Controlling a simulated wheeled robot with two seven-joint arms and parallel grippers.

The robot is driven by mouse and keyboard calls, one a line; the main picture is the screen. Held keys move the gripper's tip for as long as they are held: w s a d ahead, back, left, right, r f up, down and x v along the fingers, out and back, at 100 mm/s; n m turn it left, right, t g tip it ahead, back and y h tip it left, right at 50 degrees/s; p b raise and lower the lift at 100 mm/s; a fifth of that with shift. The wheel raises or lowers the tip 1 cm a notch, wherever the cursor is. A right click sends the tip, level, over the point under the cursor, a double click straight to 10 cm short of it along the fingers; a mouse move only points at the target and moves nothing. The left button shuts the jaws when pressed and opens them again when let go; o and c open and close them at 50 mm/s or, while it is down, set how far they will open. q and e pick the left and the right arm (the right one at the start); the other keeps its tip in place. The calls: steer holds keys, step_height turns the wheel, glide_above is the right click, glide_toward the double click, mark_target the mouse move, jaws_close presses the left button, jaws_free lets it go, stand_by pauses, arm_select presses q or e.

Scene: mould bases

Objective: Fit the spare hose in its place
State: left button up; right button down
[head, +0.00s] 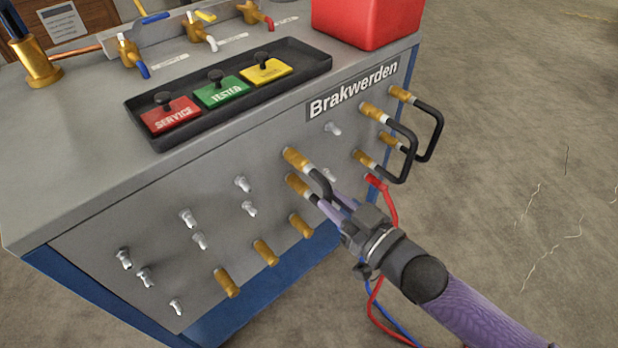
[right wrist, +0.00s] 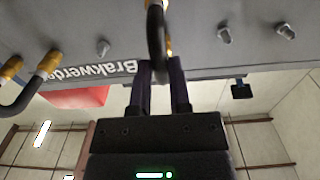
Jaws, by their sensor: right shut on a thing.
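A short black hose (head: 321,178) with two brass end fittings is at the front panel of the grey bench. Its upper fitting (head: 297,158) and lower fitting (head: 299,187) are against the panel; I cannot tell how firmly they sit. My right gripper (head: 333,204) is shut on this hose. In the right wrist view the black hose (right wrist: 156,35) runs between the fingertips (right wrist: 162,75). Two more black hoses (head: 413,150) and (head: 440,130) bridge brass fittings further right on the panel. Bare metal nipples (head: 187,217) dot the left part. My left gripper is not in view.
Several brass fittings (head: 265,252) line the panel's lower edge. A red hose (head: 393,208) and a blue hose (head: 384,312) hang near my right arm. On top are a black tray (head: 303,73) with coloured tags and a red box (head: 365,22). Floor is clear at right.

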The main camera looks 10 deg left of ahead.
steer(key=shift+s+d, duration=0.2)
steer(key=shift+d, duration=0.1)
steer(key=shift+p+v, duration=1.05)
steer(key=shift+v, duration=0.8)
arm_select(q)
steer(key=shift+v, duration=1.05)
arm_select(e)
steer(key=shift+s+d, duration=0.2)
steer(key=shift+d, duration=0.05)
arm_select(q)
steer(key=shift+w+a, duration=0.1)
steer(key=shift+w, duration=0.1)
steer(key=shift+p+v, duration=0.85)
steer(key=shift+p, duration=0.15)
arm_select(e)
steer(key=v, duration=0.6)
